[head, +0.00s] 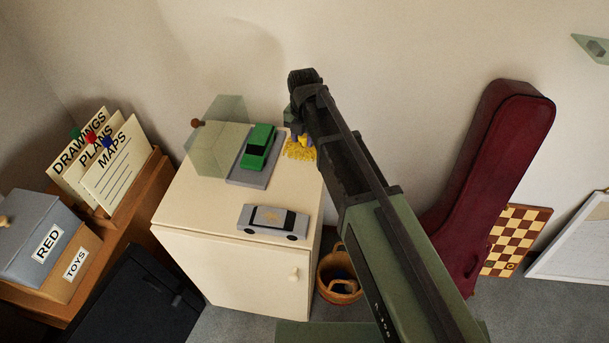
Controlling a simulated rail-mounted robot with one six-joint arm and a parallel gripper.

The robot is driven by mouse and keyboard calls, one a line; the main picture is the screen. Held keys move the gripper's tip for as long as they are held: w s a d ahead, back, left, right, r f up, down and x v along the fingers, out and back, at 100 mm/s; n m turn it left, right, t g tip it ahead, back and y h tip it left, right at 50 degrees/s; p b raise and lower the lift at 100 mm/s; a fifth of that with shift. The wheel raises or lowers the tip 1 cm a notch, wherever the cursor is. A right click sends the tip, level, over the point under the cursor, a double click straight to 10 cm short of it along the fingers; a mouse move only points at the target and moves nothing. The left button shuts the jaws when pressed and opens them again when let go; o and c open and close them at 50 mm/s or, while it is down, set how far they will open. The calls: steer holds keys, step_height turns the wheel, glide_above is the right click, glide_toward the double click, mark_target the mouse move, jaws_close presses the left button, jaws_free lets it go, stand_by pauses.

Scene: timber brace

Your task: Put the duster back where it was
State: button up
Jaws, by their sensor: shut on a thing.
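The duster (300,152) has a yellow fringed head and a bit of purple and yellow above it. It is at the back right of the cream cabinet top. My gripper (297,122) is shut on it from above, and my wrist hides most of the grip. I cannot tell whether the yellow head touches the cabinet top. A silver toy car (272,221) stands at the front of the cabinet top, with a brownish patch on its roof. A green toy car (259,147) sits on a grey base (246,182).
A clear cover (208,154) with a brown knob stands tilted left of the green car. The cream cabinet (229,268) has free room at its left front. A basket (338,281) is on the floor to its right. A red instrument case (511,130) leans on the wall.

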mark_target(305, 135)
step_height(305, 135, down, 10)
steer(key=b, duration=0.7)
steer(key=shift+r, duration=0.2)
steer(key=shift+r+p, duration=0.3)
steer(key=shift+r, duration=0.05)
steer(key=shift+f, duration=0.25)
steer(key=o, duration=0.8)
step_height(305, 135, up, 13)
steer(key=p, duration=1.2)
steer(key=shift+f, duration=0.2)
steer(key=shift+d+f, duration=0.1)
